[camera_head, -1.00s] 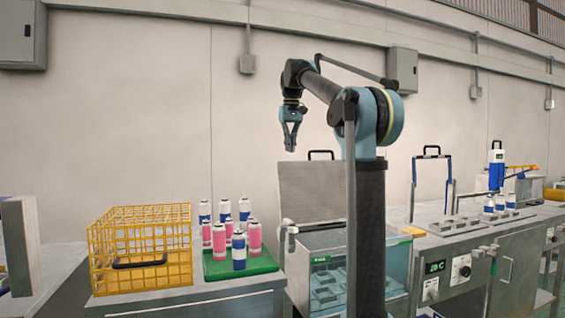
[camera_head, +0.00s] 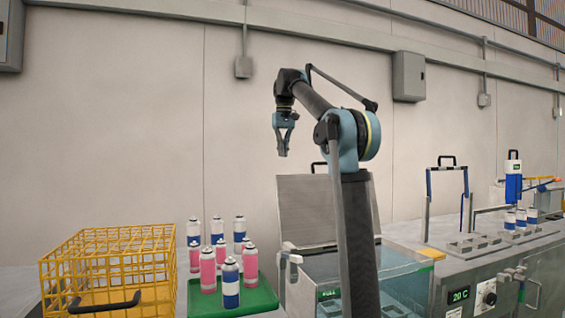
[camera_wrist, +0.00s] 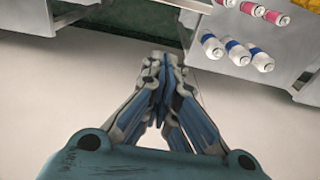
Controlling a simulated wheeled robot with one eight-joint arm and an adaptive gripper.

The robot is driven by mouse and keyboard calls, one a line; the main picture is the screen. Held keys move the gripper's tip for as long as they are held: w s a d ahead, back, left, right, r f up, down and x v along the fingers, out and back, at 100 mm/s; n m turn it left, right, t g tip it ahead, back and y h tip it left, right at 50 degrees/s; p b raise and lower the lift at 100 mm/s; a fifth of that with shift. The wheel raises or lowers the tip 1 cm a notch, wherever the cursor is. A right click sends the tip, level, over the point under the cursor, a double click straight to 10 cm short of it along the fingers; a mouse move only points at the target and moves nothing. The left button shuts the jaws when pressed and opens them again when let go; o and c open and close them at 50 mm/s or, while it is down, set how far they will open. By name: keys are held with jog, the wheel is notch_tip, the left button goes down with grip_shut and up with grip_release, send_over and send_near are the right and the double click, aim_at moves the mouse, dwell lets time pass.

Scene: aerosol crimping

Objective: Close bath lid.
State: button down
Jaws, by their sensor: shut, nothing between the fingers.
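The bath (camera_head: 400,278) is a glass-walled tank right of centre in the head view, partly hidden behind my arm's column. Its grey lid (camera_head: 305,212) stands raised and open at the back of the tank, with a dark handle (camera_head: 319,167) at its top edge. My gripper (camera_head: 283,153) hangs in the air, pointing down, above and a little left of the lid, apart from it. In the wrist view my gripper (camera_wrist: 160,62) has its fingertips together with nothing between them.
A yellow wire basket (camera_head: 110,262) with a dark handle stands at the left. A green tray (camera_head: 262,299) holds several pink and blue spray cans. A machine with a display (camera_head: 458,295) stands right of the bath. The wall behind is clear around my gripper.

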jog(key=s+f, duration=0.3)
jog(key=f, duration=0.5)
jog(key=shift+d, duration=0.3)
jog(key=shift+s, duration=0.2)
